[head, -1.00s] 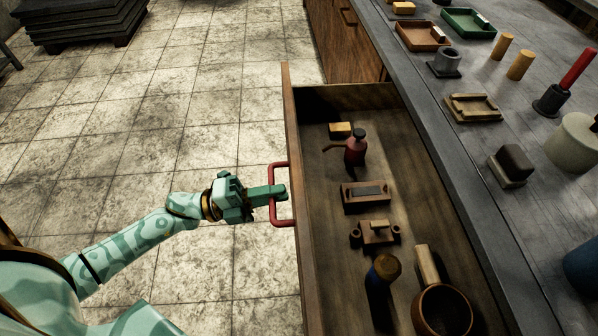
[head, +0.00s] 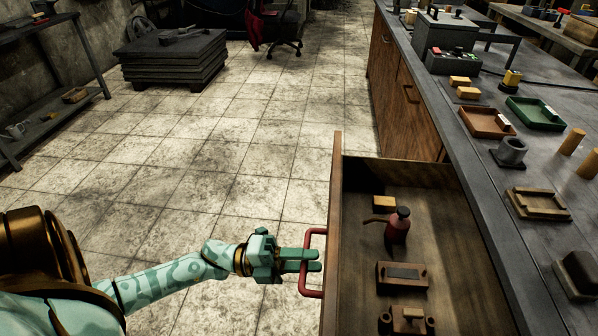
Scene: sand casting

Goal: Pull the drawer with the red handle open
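The drawer (head: 336,220) stands pulled out from the bench, and its inside shows from above. Its red handle (head: 312,294) is on the drawer front, facing left. My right gripper is not in view.
The drawer holds a red oil can (head: 397,228), a yellow block (head: 384,202) and wooden tools. The bench top (head: 470,150) at the right carries trays and several small parts. A dark stack of plates (head: 175,60) stands on the floor. The tiled floor left of the drawer is clear.

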